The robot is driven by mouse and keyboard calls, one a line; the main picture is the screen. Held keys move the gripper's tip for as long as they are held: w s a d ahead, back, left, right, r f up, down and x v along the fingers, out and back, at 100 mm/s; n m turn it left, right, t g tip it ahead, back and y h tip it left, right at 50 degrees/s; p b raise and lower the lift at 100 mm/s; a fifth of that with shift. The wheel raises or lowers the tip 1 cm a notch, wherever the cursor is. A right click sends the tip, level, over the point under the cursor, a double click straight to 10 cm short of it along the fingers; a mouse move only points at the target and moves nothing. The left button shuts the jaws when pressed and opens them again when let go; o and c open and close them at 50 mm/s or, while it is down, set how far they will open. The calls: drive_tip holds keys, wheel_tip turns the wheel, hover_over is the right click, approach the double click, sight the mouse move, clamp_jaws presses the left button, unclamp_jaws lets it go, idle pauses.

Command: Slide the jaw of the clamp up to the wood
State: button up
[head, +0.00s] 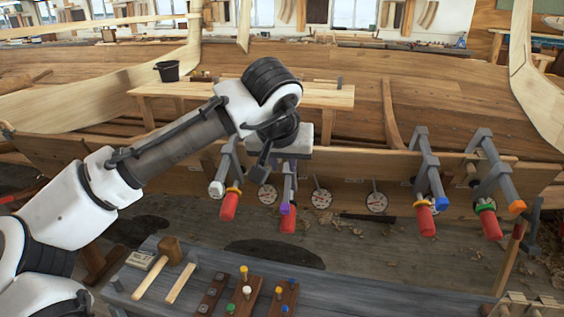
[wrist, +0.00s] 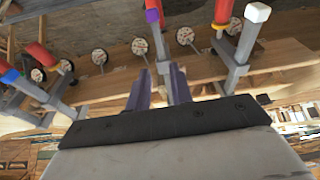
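Several grey bar clamps with red handles hang along a long plank edge. In the head view they have a white tip (head: 216,189), a purple tip (head: 285,208), a blue tip (head: 441,203) and an orange tip (head: 517,206). My gripper (head: 264,168) is at the purple-tipped clamp, whose upper part is hidden behind my wrist. In the wrist view my gripper (wrist: 161,72) has two fingers apart, with the purple-tipped clamp (wrist: 153,16) in line beyond the gap. I cannot tell whether they touch it. The white-tipped clamp (wrist: 257,13) is to the right.
Round dial gauges (head: 321,199) sit along the plank between the clamps. A grey bench (head: 340,280) in front holds a mallet (head: 168,250) and wooden blocks with coloured pegs (head: 246,292). A wooden table (head: 330,95) with a black bucket (head: 167,71) stands behind.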

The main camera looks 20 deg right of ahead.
sight(288, 173)
drive_tip(key=shift+b+x, duration=2)
drive_tip(key=shift+x, duration=3.45)
drive_tip(key=shift+w+d+r, duration=0.15)
drive_tip(key=shift+d, duration=0.05)
drive_tip(key=shift+c, duration=0.4)
drive_tip(key=shift+w+d+r+p, duration=0.2)
drive_tip(key=shift+w+d+p, duration=0.05)
drive_tip(key=shift+w+p, duration=0.3)
drive_tip(key=shift+w+d+r+p, duration=0.3)
drive_tip(key=shift+w+p, duration=0.15)
drive_tip(key=shift+w, duration=0.1)
drive_tip(key=shift+w+d+r+p, duration=0.2)
drive_tip(key=shift+w+r+p, duration=0.2)
drive_tip(key=shift+p, duration=0.1)
drive_tip(key=shift+f, duration=0.1)
drive_tip(key=shift+s+a+f, duration=0.2)
drive_tip(key=shift+s+a, duration=0.05)
drive_tip(key=shift+s, duration=0.25)
drive_tip(key=shift+o, duration=1.2)
